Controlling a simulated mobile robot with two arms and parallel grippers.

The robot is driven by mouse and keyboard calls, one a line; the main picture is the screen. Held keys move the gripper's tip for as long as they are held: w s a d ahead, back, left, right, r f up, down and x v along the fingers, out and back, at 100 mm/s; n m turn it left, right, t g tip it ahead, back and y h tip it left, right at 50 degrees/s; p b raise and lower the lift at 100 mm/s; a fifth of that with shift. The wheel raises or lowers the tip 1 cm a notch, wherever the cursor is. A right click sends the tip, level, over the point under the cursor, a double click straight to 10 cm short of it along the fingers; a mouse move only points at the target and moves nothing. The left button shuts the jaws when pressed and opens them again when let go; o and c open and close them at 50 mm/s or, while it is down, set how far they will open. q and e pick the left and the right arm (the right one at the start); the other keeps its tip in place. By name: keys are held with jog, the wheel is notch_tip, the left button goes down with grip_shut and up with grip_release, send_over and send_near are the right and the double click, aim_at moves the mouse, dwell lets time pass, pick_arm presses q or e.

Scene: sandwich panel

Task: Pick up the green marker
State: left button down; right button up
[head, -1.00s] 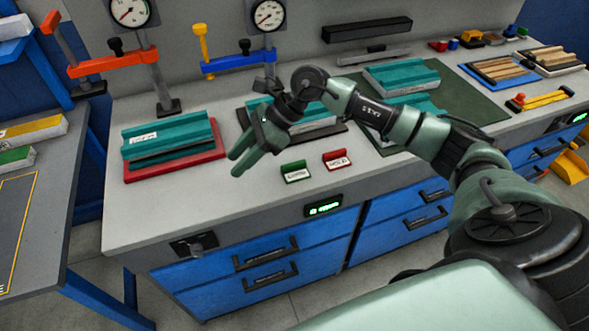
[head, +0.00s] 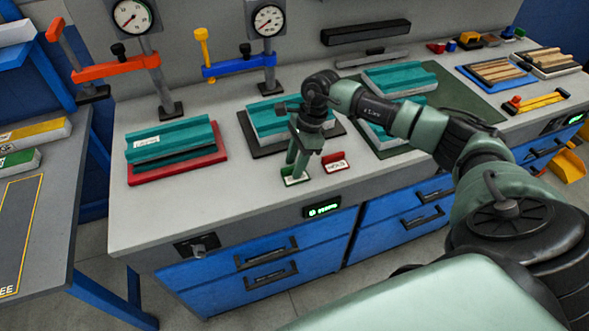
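The green marker (head: 289,181), a small block with a white label on its front, stands on the grey bench top near the front edge. My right gripper (head: 296,168) points down at it, with its two fingers a little apart and their tips at the marker's top. The fingers cover part of the marker, and I cannot tell whether they touch it. My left gripper is not in view.
A similar red marker (head: 335,162) stands close to the right of the gripper. A red plate (head: 222,171) with teal panels lies to the left, and a dark plate (head: 258,152) with another panel lies behind. The bench front strip (head: 170,220) is clear.

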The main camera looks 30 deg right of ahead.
grip_shut()
jog(key=shift+r, duration=0.1)
